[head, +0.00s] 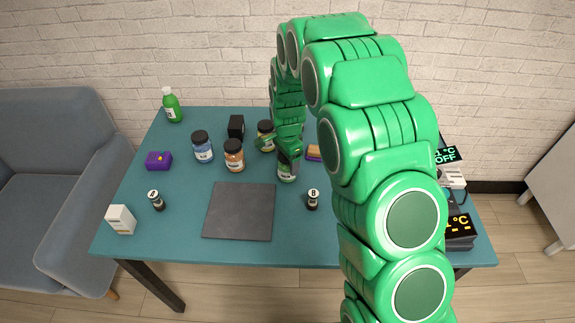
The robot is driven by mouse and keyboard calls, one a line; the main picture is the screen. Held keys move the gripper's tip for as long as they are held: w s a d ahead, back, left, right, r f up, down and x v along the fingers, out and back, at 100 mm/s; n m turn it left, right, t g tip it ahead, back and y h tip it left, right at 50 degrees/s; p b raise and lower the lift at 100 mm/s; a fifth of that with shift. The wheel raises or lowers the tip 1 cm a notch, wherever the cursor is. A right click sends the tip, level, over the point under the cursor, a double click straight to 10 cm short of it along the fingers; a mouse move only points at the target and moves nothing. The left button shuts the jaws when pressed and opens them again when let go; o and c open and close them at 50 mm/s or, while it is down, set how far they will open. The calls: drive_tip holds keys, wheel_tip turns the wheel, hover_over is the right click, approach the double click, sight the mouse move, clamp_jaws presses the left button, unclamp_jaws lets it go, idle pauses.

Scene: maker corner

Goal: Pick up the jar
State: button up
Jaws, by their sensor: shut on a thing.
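My gripper (289,157) points down over the middle of the teal table and is shut on a jar (287,174). This jar has a pale label and a greenish body; its top is hidden by my gripper. I cannot tell whether it touches the table.
A dark square mat (239,212) lies in front. Small dark bottles (313,199) (156,200), a white box (121,220), a purple block (158,161), a black box (236,127) and a green bottle (172,106) stand around. Devices with displays (459,226) are at right, partly behind my arm.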

drive_tip(key=shift+r, duration=0.1)
drive_tip(key=shift+r, duration=0.3)
drive_tip(key=r, duration=0.3)
drive_tip(key=shift+s, duration=0.2)
drive_tip(key=s+d+r, duration=0.3)
drive_tip(key=s+r, duration=0.6)
drive_tip(key=s, duration=0.4)
drive_tip(key=s+a+r+n, duration=0.1)
drive_tip(key=s+a+n, duration=0.5)
drive_tip(key=s+a, duration=0.6)
drive_tip(key=shift+w+a+f, duration=1.45)
drive_tip(key=shift+w+f, duration=0.55)
drive_tip(key=shift+f, duration=0.1)
drive_tip(key=shift+w+a+f, duration=1.45)
drive_tip(key=shift+w+f, duration=0.6)
drive_tip(key=shift+f, duration=0.05)
drive_tip(key=shift+w+a+f, duration=1.45)
drive_tip(key=shift+w+f, duration=0.55)
drive_tip(key=shift+f, duration=0.1)
